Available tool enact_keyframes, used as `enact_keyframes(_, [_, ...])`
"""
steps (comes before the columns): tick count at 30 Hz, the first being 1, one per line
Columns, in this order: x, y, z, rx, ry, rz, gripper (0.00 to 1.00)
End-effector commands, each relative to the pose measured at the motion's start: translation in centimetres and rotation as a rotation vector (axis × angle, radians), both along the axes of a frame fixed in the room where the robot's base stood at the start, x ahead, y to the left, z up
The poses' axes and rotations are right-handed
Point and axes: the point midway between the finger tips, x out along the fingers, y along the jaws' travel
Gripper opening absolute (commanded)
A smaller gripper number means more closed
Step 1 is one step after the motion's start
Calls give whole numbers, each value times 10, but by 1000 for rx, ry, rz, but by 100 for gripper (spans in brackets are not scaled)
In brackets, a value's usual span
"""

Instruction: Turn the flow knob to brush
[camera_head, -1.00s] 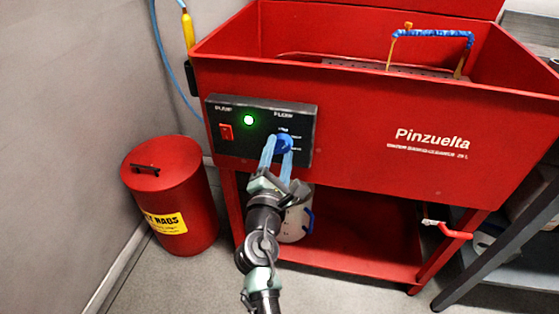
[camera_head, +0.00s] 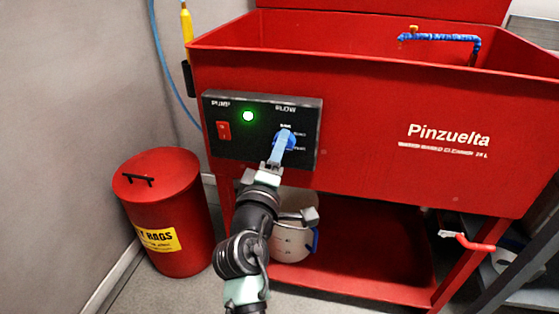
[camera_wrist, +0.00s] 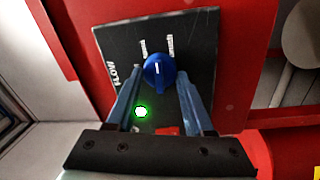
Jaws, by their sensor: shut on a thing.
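The blue flow knob (camera_head: 284,139) is on the right of the black control panel (camera_head: 246,148), under the word FLOW. In the wrist view the knob (camera_wrist: 158,72) sits between the two blue fingers of my gripper (camera_wrist: 158,84), which is shut on it. A white mark on the knob points up in that view, roughly between two small labels too blurred to read. In the head view my gripper (camera_head: 279,150) reaches the knob from below, its fingers nearly overlapping and covering part of it.
A red pump switch (camera_head: 224,131) and a lit green lamp (camera_head: 248,116) are left of the knob. The panel is on a red parts washer (camera_head: 400,170). A red rag bin (camera_head: 165,215) stands at left. A pale container (camera_head: 290,243) sits below the washer.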

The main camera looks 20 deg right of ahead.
Motion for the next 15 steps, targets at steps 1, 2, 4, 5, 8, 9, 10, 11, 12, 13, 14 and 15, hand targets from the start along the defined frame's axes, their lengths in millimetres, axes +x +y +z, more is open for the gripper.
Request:
enact_keyframes(1, [0,1,-4,38,-28,0,0])
enact_keyframes(2, [0,1,-4,60,-42,1,0])
enact_keyframes(4, [0,1,-3,113,-77,0,0])
enact_keyframes(5, [0,1,-3,133,-90,1,0])
enact_keyframes(8, [0,1,-2,200,-136,0,0])
enact_keyframes(9, [0,1,-2,226,-153,0,0])
enact_keyframes(10, [0,0,-2,243,-164,0,0])
enact_keyframes(11, [0,0,-1,259,-175,0,0])
enact_keyframes(12, [0,1,-1,280,-188,0,0])
enact_keyframes(13, [0,1,-1,295,-198,1,0])
enact_keyframes(14, [0,1,-1,307,-206,0,0])
enact_keyframes(15, [0,1,-1,325,-219,0,0])
